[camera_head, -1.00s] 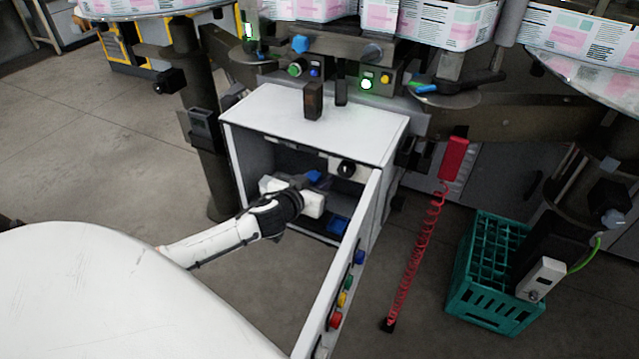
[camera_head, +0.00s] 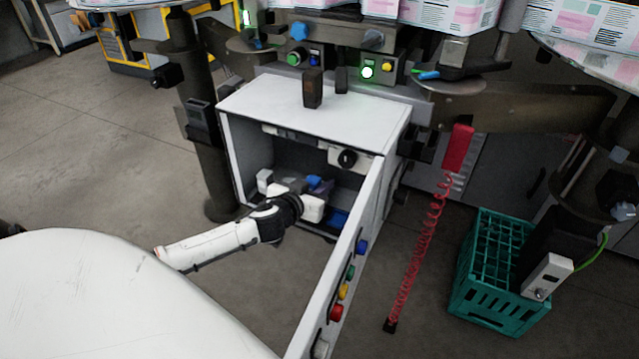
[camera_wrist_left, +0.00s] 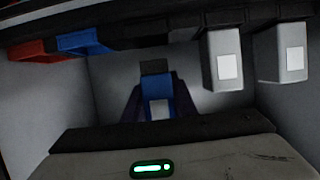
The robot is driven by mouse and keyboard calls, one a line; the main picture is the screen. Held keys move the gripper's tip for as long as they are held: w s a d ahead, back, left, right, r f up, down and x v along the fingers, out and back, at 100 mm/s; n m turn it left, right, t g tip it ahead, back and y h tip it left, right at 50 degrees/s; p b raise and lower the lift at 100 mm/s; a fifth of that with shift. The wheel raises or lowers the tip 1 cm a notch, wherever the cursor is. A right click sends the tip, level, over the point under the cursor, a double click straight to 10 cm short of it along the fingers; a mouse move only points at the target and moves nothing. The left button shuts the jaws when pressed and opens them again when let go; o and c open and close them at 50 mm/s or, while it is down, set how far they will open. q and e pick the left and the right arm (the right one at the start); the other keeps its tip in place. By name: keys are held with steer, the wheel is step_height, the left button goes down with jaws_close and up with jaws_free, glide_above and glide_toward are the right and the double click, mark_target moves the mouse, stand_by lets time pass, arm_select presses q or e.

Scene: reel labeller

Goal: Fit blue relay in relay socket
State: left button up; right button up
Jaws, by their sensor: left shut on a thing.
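My left gripper (camera_head: 312,190) reaches into the open white cabinet and is shut on the blue relay (camera_head: 317,182). In the left wrist view the blue relay (camera_wrist_left: 156,90) shows between the dark fingers, with a dark part at its top end. It appears held in free space, but I cannot tell how far it is from the rail. A dark rail (camera_wrist_left: 180,32) crosses the top of that view, with two light grey units at right and a blue and a red piece at left. I cannot make out the relay socket. My right gripper is not in view.
The cabinet (camera_head: 300,108) has its door (camera_head: 345,265), with coloured buttons, swung open on the right. A white part with a black knob (camera_head: 347,158) sits inside, upper right. A blue object (camera_head: 338,218) lies low inside. A green crate (camera_head: 490,275) stands on the floor at right.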

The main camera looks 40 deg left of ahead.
arm_select(q)
steer(key=shift+f+b, duration=1.15)
steer(key=shift+f, duration=0.25)
steer(key=o, duration=1.1)
